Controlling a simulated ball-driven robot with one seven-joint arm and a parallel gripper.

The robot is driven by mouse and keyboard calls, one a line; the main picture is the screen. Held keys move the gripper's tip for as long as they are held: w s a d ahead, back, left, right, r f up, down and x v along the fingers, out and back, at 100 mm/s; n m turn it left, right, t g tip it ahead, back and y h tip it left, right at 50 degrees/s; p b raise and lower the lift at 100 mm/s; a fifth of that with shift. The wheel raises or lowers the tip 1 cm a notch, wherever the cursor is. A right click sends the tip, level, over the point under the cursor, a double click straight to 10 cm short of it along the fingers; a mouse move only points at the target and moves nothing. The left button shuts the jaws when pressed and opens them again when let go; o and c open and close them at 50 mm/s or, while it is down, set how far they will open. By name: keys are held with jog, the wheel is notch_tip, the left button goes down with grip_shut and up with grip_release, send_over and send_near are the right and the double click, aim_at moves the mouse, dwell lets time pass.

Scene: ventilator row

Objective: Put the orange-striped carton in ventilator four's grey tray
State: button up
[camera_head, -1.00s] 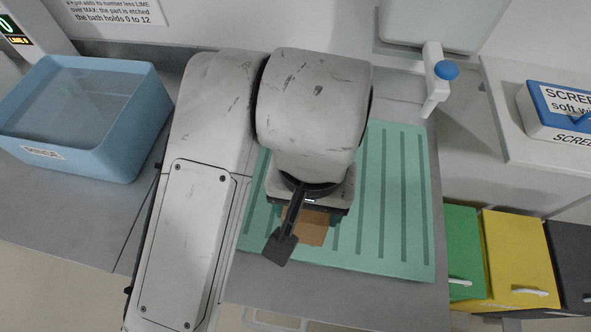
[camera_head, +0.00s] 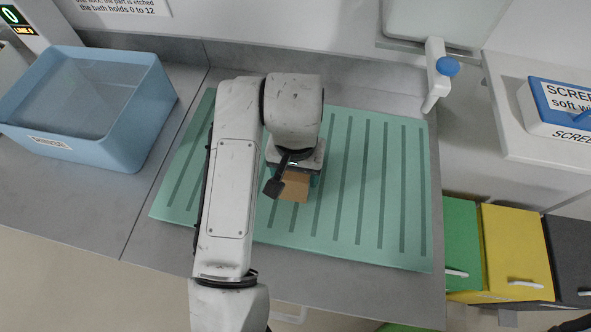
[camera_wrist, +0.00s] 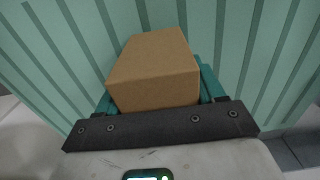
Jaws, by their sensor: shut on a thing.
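A plain brown carton (camera_wrist: 155,68) sits between the teal fingers of my gripper (camera_wrist: 157,95) in the wrist view. My gripper (camera_head: 292,180) is shut on it. In the head view, part of the carton (camera_head: 294,187) shows below my wrist, over the green ribbed mat (camera_head: 345,225). No orange stripe shows on the faces in view, so I cannot tell whether this is the orange-striped carton. Whether it touches the mat is unclear. No ventilator and no grey tray can be made out in either view.
A blue basin labelled RINSE (camera_head: 85,105) stands left of the mat. A white tap with a blue knob (camera_head: 446,68) hangs at the mat's back right. A blue-and-white SCREEN box (camera_head: 560,105) stands right. Green, yellow (camera_head: 513,250) and dark bins are below it. The mat's right half is clear.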

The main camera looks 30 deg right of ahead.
jog(key=shift+f, duration=0.25)
jog(key=o, duration=1.2)
